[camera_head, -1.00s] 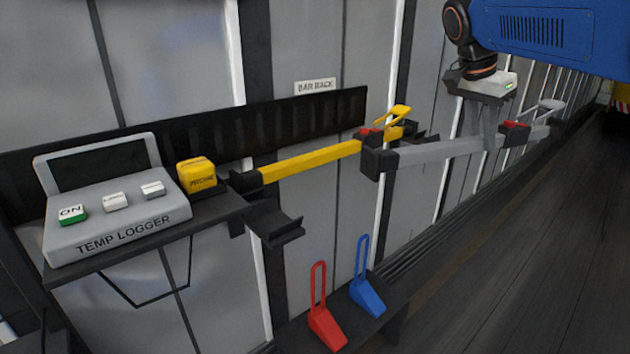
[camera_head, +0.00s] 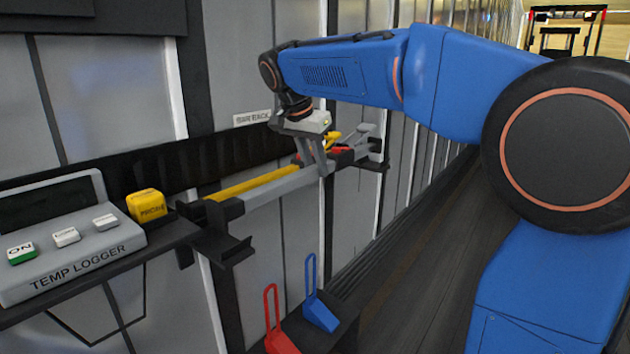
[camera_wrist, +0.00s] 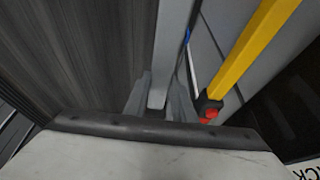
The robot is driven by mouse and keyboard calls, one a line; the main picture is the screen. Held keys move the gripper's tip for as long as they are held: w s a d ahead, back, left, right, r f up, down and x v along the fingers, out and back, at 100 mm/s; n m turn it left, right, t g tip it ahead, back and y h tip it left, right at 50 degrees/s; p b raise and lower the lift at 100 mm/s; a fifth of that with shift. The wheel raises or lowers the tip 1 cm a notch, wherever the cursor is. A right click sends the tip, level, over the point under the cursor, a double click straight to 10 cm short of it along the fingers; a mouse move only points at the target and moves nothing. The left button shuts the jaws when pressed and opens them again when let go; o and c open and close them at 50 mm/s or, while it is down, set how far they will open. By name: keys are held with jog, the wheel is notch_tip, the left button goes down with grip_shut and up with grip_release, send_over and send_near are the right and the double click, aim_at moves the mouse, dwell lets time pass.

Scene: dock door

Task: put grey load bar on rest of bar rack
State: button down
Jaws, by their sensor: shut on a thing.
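My gripper (camera_head: 316,165) is shut on the grey load bar (camera_head: 275,188) near its far part. The bar is held roughly level, alongside and in front of the yellow bar (camera_head: 250,184). The bar rack has a front rest (camera_head: 232,251) at the near end and another dark bracket (camera_head: 376,163) at the far end. The grey bar's dark near end is close above the front rest; I cannot tell whether they touch. In the wrist view the grey bar (camera_wrist: 175,30) runs between my fingers, and the yellow bar (camera_wrist: 255,45) is to its right.
The temp logger (camera_head: 75,250) and a yellow box (camera_head: 146,205) sit on a shelf at left. A red chock (camera_head: 281,342) and a blue chock (camera_head: 320,314) with upright handles stand below the rack. The BAR RACK sign (camera_head: 251,118) is on the wall. The floor at right is clear.

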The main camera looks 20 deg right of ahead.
aim_at(316, 179)
jog(key=shift+d+f, duration=0.1)
jog(key=shift+f, duration=1.85)
jog(key=shift+f, duration=0.1)
jog(key=c, duration=1.5)
grip_release()
jog(key=shift+f, duration=0.1)
jog(key=v, duration=1.2)
jog(key=shift+d+r, duration=0.1)
jog(key=shift+r, duration=0.15)
jog(key=s+d+f+n+y, duration=0.1)
jog(key=s+d+f+n, duration=0.25)
jog(key=s+f, duration=0.35)
jog(key=s+d+f+n+y, duration=0.1)
jog(key=s+d+f+n, duration=0.3)
jog(key=s, duration=0.5)
jog(key=s+d+f+n, duration=0.1)
jog(key=s+f, duration=0.4)
jog(key=f, duration=0.1)
jog(key=s+d+f+n+t+y, duration=0.1)
jog(key=s+f, duration=0.3)
jog(key=f, duration=0.2)
jog(key=s+d+f+n+t, duration=0.1)
jog(key=s+f, duration=0.4)
jog(key=f, duration=0.2)
jog(key=shift+s+y, duration=0.35)
jog(key=shift+y, duration=0.05)
